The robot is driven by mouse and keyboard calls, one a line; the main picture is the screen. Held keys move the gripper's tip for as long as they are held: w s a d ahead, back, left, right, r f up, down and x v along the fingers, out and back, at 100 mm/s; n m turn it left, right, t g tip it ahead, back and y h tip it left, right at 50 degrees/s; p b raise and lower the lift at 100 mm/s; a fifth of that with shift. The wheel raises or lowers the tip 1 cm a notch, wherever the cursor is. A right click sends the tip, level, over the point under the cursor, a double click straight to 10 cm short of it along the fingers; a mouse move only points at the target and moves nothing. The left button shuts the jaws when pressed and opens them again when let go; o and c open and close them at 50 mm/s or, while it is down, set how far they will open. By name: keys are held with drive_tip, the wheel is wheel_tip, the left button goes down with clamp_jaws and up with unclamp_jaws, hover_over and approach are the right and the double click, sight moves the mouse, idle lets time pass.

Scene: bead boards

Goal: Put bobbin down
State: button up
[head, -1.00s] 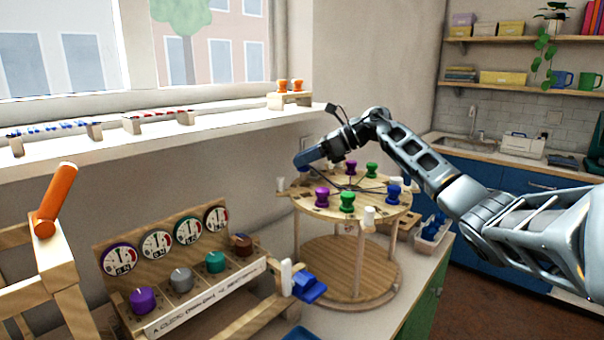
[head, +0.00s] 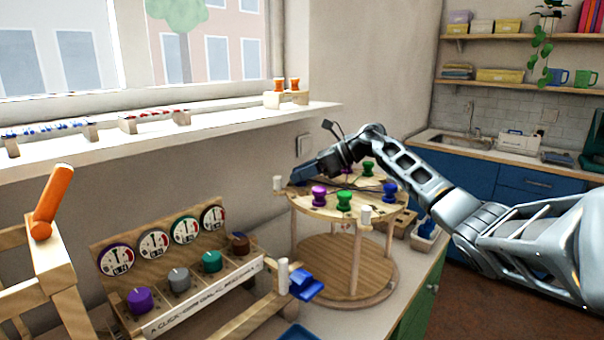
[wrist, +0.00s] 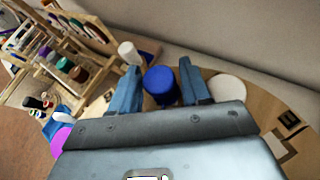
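A blue bobbin (wrist: 160,82) stands between my gripper's fingers in the wrist view, with narrow gaps on both sides. My gripper (wrist: 161,72) looks open around it. In the head view, my gripper (head: 297,177) is low over the far left edge of the round wooden stand's top (head: 325,214); the bobbin in it is hidden there. The top also carries a purple bobbin (head: 319,196), green bobbins (head: 343,200), a blue bobbin (head: 390,192) and white ones, including one at the left rim (head: 277,184) and one at the front (head: 365,214).
A panel with dials and coloured knobs (head: 170,255) stands at the front left. A wooden frame with an orange handle (head: 50,205) is at far left. The window sill (head: 220,125) is behind. A bin of blue pieces (head: 425,235) sits at the stand's right.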

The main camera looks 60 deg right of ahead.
drive_tip(key=shift+r+p, duration=0.25)
drive_tip(key=shift+p, duration=0.05)
drive_tip(key=b+v, duration=0.3)
drive_tip(key=v, duration=0.9)
drive_tip(key=shift+f, duration=0.1)
idle(0.4)
